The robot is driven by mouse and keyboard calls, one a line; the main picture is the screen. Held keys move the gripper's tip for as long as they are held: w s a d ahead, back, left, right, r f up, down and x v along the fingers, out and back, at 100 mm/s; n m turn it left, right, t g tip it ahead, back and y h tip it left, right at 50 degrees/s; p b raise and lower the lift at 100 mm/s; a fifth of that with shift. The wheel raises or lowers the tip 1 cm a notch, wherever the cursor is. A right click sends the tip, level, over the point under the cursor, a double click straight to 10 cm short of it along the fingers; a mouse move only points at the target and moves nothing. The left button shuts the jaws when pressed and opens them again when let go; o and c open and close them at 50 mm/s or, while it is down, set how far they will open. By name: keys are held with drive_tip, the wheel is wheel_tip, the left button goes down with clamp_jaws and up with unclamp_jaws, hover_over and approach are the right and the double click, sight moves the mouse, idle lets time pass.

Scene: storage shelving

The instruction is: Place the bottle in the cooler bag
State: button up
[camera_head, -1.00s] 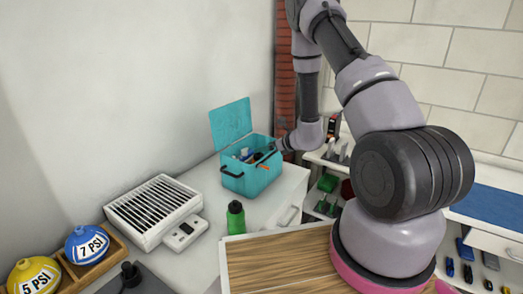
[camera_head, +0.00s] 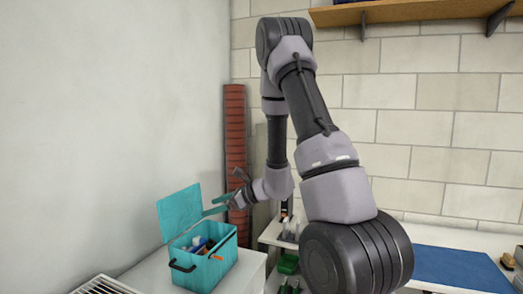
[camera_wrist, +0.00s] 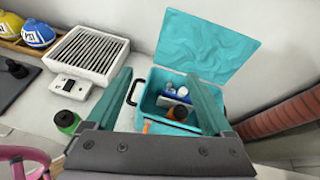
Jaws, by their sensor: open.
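A teal cooler bag (camera_head: 222,270) stands on the white counter with its lid (camera_head: 180,212) up. It also shows in the wrist view (camera_wrist: 150,103). Inside it are white and blue items (camera_wrist: 172,93) and a dark round-topped item (camera_wrist: 178,113), partly hidden. A green bottle (camera_wrist: 67,122) with a black cap stands upright on the counter, left of the bag in the wrist view; it is outside the head view. My gripper (camera_head: 209,204) is open above the bag's right side, with nothing between its fingers in the wrist view (camera_wrist: 160,77).
A white vented device (camera_wrist: 88,50) sits on the counter left of the bag. Blue (camera_wrist: 37,33) and yellow balls lie in a wooden holder beyond it. A red ribbed column (camera_head: 235,145) stands behind the bag. Bare counter lies between the bag and the device.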

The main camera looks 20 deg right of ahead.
drive_tip(key=s+a+r+n+g, duration=0.2)
drive_tip(key=s+r+n+g, duration=0.1)
drive_tip(key=s+r+n, duration=0.35)
drive_tip(key=s+a+r+n+g, duration=0.2)
drive_tip(key=s+r+n, duration=0.3)
drive_tip(key=s+r, duration=0.3)
drive_tip(key=s+d+r+n+t+h, duration=0.3)
drive_tip(key=s+d+r+n+h, duration=0.5)
drive_tip(key=s+d+r, duration=0.1)
drive_tip(key=shift+s+d+t, duration=0.4)
drive_tip(key=shift+s+d, duration=0.35)
drive_tip(key=shift+s, duration=0.05)
drive_tip(key=shift+r+n, duration=0.1)
drive_tip(key=shift+n, duration=0.15)
